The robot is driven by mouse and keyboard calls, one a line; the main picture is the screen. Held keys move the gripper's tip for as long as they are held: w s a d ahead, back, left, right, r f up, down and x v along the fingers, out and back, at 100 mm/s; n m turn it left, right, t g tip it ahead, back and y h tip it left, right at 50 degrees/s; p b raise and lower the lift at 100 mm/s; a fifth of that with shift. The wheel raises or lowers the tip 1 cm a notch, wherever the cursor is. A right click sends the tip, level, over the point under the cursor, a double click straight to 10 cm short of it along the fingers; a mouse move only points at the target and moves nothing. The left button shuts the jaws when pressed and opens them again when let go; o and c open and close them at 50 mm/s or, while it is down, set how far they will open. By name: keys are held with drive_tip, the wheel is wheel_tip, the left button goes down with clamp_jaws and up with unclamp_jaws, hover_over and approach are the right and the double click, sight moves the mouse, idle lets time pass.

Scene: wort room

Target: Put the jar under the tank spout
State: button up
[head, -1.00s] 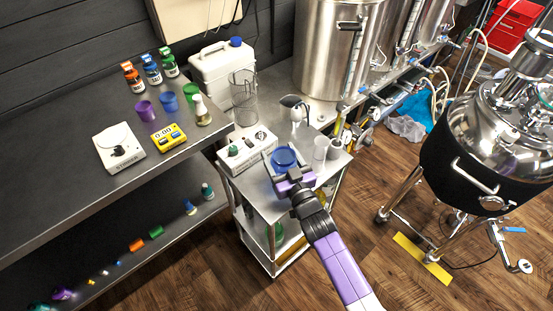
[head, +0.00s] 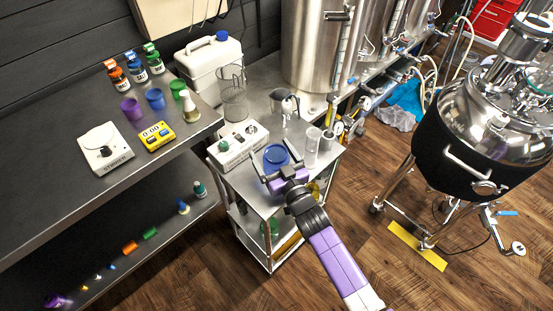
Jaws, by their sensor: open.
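A round blue-topped vessel, which looks like the jar (head: 276,156), stands on the steel top of a small cart. My gripper (head: 279,168) is open at the vessel's near side, its fingers spread towards it. I cannot tell whether they touch it. At the right stands a shiny tank (head: 470,140) with a black jacket on legs. A valve with a blue handle, seemingly its spout (head: 512,248), sticks out low at its right side. A yellow strip (head: 417,246) lies on the floor below the tank.
A clear cylinder (head: 312,148), a grey cylinder (head: 327,141), a white control box (head: 239,145) and a white-and-dark pitcher (head: 284,103) crowd around the vessel. A dark bench (head: 60,205) is at the left. Wooden floor (head: 345,215) is open between cart and tank.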

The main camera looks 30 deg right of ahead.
drive_tip(key=shift+s, duration=0.25)
drive_tip(key=s+b, duration=0.2)
drive_tip(key=s, duration=0.9)
drive_tip(key=shift+s+r, duration=0.1)
drive_tip(key=shift+s, duration=0.15)
drive_tip(key=s+r+g, duration=0.1)
drive_tip(key=s+r, duration=0.1)
drive_tip(key=s, duration=1.1)
drive_tip(key=s+a+r+g, duration=0.1)
drive_tip(key=s+r, duration=0.2)
drive_tip(key=s, duration=1.1)
drive_tip(key=shift+r, duration=0.35)
drive_tip(key=shift+o, duration=0.4)
drive_tip(key=s+r+g, duration=0.1)
drive_tip(key=s+r, duration=0.4)
drive_tip(key=shift+a, duration=0.25)
drive_tip(key=shift+r, duration=0.1)
